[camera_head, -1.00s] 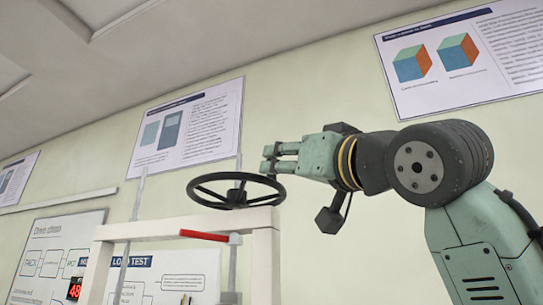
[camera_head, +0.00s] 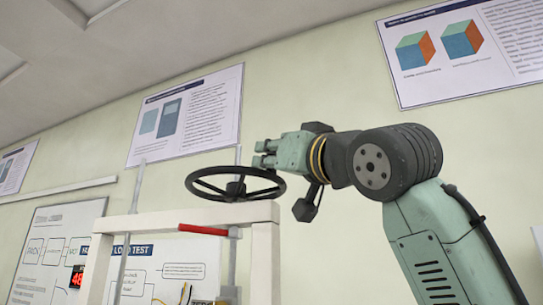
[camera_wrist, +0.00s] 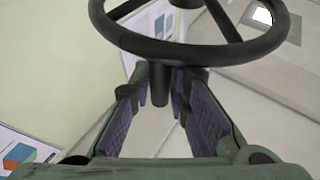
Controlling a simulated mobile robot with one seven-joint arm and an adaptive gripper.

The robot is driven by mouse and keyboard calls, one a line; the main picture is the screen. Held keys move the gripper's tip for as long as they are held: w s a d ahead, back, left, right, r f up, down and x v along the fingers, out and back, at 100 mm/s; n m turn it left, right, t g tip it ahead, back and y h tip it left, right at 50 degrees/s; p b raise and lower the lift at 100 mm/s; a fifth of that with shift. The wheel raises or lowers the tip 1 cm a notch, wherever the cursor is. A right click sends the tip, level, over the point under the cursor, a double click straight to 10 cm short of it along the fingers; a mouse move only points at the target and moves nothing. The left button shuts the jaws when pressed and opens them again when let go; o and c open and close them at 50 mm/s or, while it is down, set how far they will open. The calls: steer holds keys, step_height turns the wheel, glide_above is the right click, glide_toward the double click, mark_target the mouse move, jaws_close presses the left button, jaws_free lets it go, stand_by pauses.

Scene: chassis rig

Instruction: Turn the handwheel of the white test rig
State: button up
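The white test rig (camera_head: 190,217) stands at centre left in the head view, its top corner under the black handwheel (camera_head: 236,185). The wheel lies nearly flat on a hub. My gripper (camera_head: 260,154) is just above and behind the wheel's right rim, fingers pointing left. In the wrist view the wheel's rim (camera_wrist: 185,50) crosses the top, close to the camera. A short dark peg (camera_wrist: 160,85) hangs below the rim, between the far ends of my spread fingers. The fingers look open; whether either touches the peg I cannot tell.
A red-handled bar (camera_head: 203,229) sticks out from the rig's upper front. A thin grey upright rod (camera_head: 131,230) stands left of the wheel. A whiteboard (camera_head: 52,250) and posters (camera_head: 186,116) are on the wall behind.

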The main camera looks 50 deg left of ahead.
jaws_close()
stand_by(0.6)
